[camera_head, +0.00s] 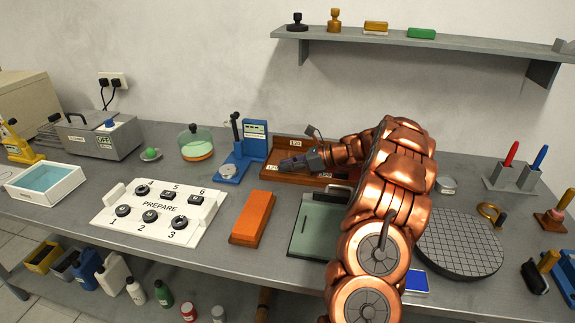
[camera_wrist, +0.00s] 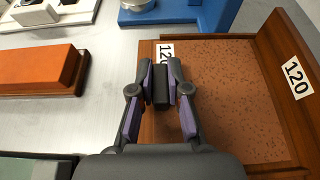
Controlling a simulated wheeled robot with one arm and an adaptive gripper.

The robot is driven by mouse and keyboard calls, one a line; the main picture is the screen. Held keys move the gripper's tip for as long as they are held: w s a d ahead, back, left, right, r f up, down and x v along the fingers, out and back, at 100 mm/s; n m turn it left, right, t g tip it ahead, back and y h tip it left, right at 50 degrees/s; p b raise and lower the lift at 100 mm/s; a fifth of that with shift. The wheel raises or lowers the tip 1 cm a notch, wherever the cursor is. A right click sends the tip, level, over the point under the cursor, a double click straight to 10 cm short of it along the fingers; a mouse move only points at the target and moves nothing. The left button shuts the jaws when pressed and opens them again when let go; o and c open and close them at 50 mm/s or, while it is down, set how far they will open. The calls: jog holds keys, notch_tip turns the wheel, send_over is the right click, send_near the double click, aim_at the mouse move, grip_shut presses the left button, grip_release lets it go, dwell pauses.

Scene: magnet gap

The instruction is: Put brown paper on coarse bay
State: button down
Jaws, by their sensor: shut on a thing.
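The brown paper (camera_wrist: 225,85) is a reddish-brown, speckled sheet with a plain tan strip and a 120 label along its left side. It lies flat, or nearly so, within a brown wooden bay (camera_wrist: 300,45) whose wall also bears a 120 label. My gripper (camera_wrist: 163,88) is shut on a small black block that stands at the sheet's left part and looks like its grip. In the head view my gripper (camera_head: 303,161) is over the left part of the wooden tray (camera_head: 275,174). I cannot tell whether the sheet touches the floor, and my arm hides the tray's right part.
An orange block (camera_head: 252,218) and a green plate (camera_head: 310,225) lie in front of the tray. A blue stand (camera_head: 240,158) is close on its left. A white PREPARE panel (camera_head: 160,208) is further left, and a dark gridded disc (camera_head: 458,243) is right of my arm.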

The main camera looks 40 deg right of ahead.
jog(key=shift+f, duration=0.1)
jog(key=c, duration=1.1)
grip_release()
jog(key=shift+c, duration=0.2)
